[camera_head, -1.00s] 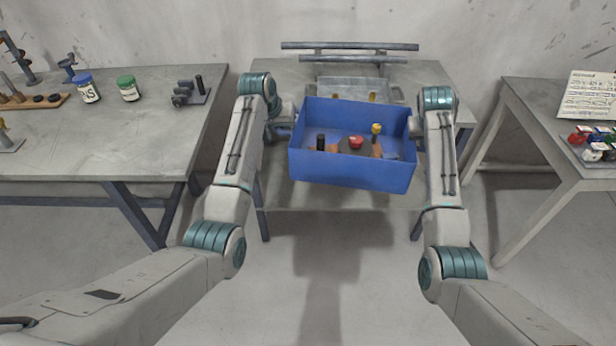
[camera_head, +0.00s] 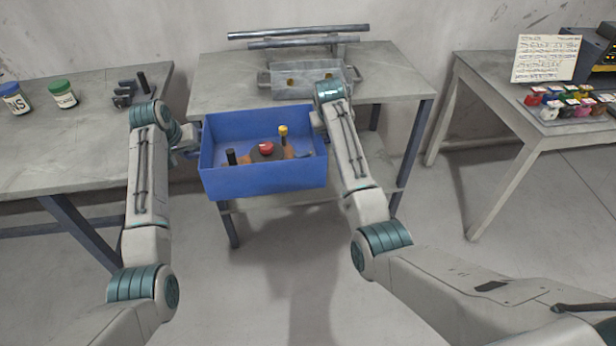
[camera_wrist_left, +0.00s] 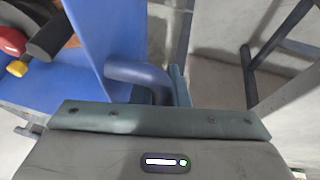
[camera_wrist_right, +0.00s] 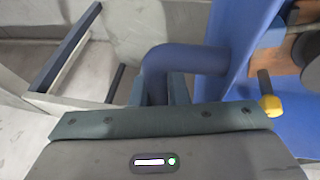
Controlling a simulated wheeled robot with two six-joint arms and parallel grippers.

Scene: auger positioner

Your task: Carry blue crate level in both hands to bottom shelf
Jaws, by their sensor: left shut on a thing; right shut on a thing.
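The blue crate (camera_head: 265,182) is held in the air in front of the middle grey table, roughly level. It carries a black-topped piece (camera_head: 231,157), a red knob (camera_head: 266,148) and a yellow-topped piece (camera_head: 283,130). My left gripper (camera_head: 194,142) is shut on the crate's left handle, a bent blue bar (camera_wrist_left: 135,74) in the left wrist view. My right gripper (camera_head: 318,122) is shut on the right handle (camera_wrist_right: 185,58). The bottom shelf (camera_head: 388,168) under the middle table shows at right; the crate and my right arm hide much of it.
The middle table top (camera_head: 395,75) holds a grey metal tray (camera_head: 305,92) and long metal bars (camera_head: 300,38). A left table (camera_head: 60,140) with jars stands close to my left arm. A right table (camera_head: 480,85) holds small coloured pots. Floor in front is clear.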

